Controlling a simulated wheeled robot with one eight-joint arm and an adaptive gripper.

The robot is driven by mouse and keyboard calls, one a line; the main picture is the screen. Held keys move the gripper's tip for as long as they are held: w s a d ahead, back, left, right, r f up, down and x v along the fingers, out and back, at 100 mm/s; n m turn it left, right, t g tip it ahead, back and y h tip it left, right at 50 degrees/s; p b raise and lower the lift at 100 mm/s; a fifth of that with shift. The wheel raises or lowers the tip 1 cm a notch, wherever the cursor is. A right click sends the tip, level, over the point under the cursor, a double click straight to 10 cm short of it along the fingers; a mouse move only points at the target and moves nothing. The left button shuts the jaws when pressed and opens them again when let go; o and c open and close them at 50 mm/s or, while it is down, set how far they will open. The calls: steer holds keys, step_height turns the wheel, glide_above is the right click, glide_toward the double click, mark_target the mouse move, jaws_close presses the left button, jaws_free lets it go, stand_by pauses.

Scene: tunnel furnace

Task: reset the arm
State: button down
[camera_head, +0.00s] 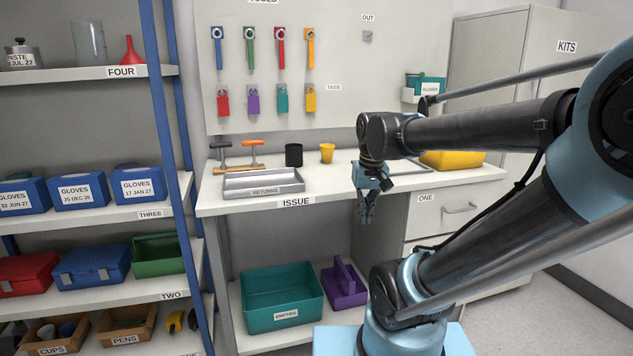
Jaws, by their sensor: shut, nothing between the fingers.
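My gripper (367,208) hangs at the end of my arm, pointing down, in front of the front edge of the issue bench (330,187). Its fingers are together and hold nothing. It is apart from the bench and from everything on it. My arm reaches in from the right side and covers part of the bench's right end and the drawers.
On the bench stand a grey returns tray (263,182), a black cup (293,155), a yellow cup (327,153) and a yellow bin (452,160). A teal empties crate (282,298) and purple caddy (343,284) sit below. Loaded shelves (97,223) stand left.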

steer(key=s+d+f, duration=0.5)
steer(key=s+f, duration=0.3)
steer(key=f, duration=0.2)
steer(key=shift+s+d+m+t, duration=0.15)
steer(key=shift+d+m+t, duration=0.15)
steer(key=shift+d+m, duration=0.1)
